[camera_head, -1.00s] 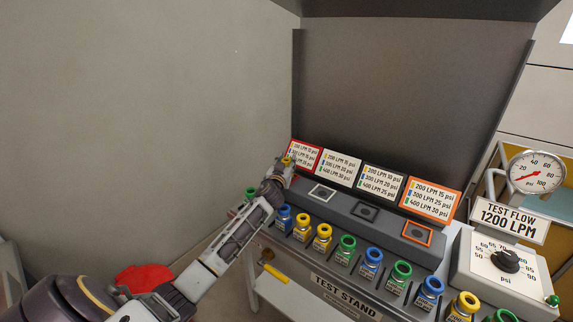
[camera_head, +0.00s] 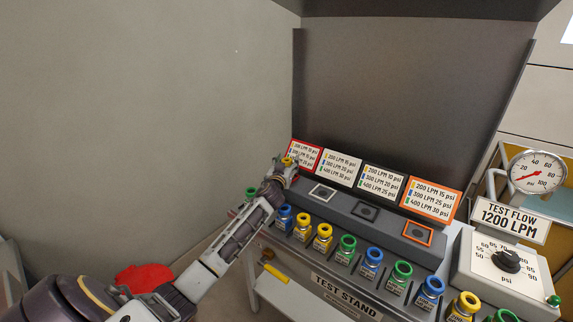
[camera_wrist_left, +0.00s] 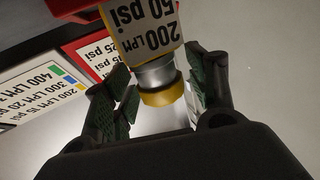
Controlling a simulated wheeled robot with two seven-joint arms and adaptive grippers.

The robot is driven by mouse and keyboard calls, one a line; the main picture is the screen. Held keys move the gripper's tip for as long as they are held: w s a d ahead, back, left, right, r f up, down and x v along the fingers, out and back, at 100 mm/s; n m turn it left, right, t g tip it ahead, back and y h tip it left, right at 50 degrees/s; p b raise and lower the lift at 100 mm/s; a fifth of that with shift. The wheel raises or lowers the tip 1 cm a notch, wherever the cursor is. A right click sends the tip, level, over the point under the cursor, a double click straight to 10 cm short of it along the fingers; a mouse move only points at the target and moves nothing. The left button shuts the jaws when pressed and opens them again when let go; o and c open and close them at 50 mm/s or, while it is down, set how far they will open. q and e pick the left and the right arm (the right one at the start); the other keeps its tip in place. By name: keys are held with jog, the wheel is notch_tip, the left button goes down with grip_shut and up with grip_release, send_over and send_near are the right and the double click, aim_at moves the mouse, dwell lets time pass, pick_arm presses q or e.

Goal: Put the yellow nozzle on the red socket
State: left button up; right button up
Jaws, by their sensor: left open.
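The yellow nozzle (camera_head: 288,160) is at the far left end of the test stand's raised ledge, by the red-framed sign (camera_head: 304,154). In the left wrist view the nozzle (camera_wrist_left: 162,98) shows its yellow ring, metal neck and a label reading 200 LPM 50 psi. A red edge (camera_wrist_left: 66,10), seemingly the red socket's frame, shows beside the nozzle's far end. How the nozzle sits on the socket is hidden. My left gripper (camera_head: 284,172) is open, its fingers on either side of the nozzle with visible gaps. My right gripper is not in view.
A row of blue, yellow and green nozzles (camera_head: 347,243) stands in front of the ledge. White (camera_head: 322,192), black (camera_head: 366,211) and orange (camera_head: 417,234) sockets on the ledge are empty. A pressure gauge (camera_head: 537,172) and a dial box (camera_head: 506,262) stand at the right.

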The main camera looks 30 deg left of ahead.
pick_arm(q)
jog(key=shift+r, duration=0.1)
jog(key=v, duration=1.2)
dwell(0.6)
jog(key=shift+r, duration=0.1)
dwell(0.5)
jog(key=shift+o, duration=0.7)
dwell(0.5)
